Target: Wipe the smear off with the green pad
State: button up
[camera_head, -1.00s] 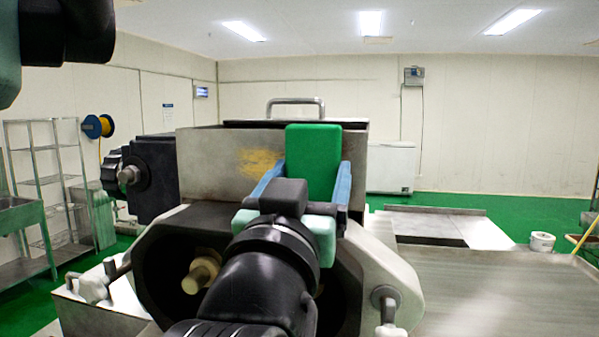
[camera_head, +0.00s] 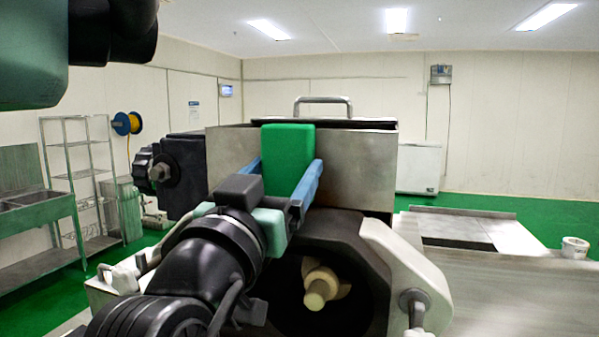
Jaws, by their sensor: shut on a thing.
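My gripper (camera_head: 287,165) has its blue fingers shut on the green pad (camera_head: 287,150). It holds the pad upright at the front face of the grey metal hopper (camera_head: 355,172) on the machine. I cannot tell whether the pad touches the metal. No yellow smear shows on the visible parts of the hopper face. The part behind the pad and gripper is hidden.
The round machine opening with a pale nozzle (camera_head: 320,287) lies below the hopper. A black knob unit (camera_head: 180,172) juts out on the left. A flat metal surface (camera_head: 520,285) extends to the right. A white bucket (camera_head: 575,247) stands farther right.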

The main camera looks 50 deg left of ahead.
jog(key=shift+s+a, duration=0.45)
jog(key=shift+a, duration=0.4)
jog(key=shift+s+a, duration=0.45)
jog(key=shift+a, duration=0.4)
jog(key=shift+s+d, duration=0.5)
jog(key=shift+s, duration=0.35)
jog(key=shift+s+d, duration=0.45)
jog(key=shift+s, duration=0.45)
jog(key=shift+s+d, duration=0.5)
jog(key=shift+s, duration=0.35)
jog(key=s, duration=0.1)
jog(key=s+d, duration=0.1)
jog(key=shift+s+d, duration=0.25)
jog(key=shift+s, duration=0.05)
jog(key=shift+w, duration=0.15)
jog(key=shift+w+a, duration=0.55)
jog(key=shift+w, duration=0.4)
jog(key=shift+w+a, duration=0.55)
jog(key=shift+w, duration=0.4)
jog(key=shift+w+a, duration=0.55)
jog(key=shift+w, duration=0.4)
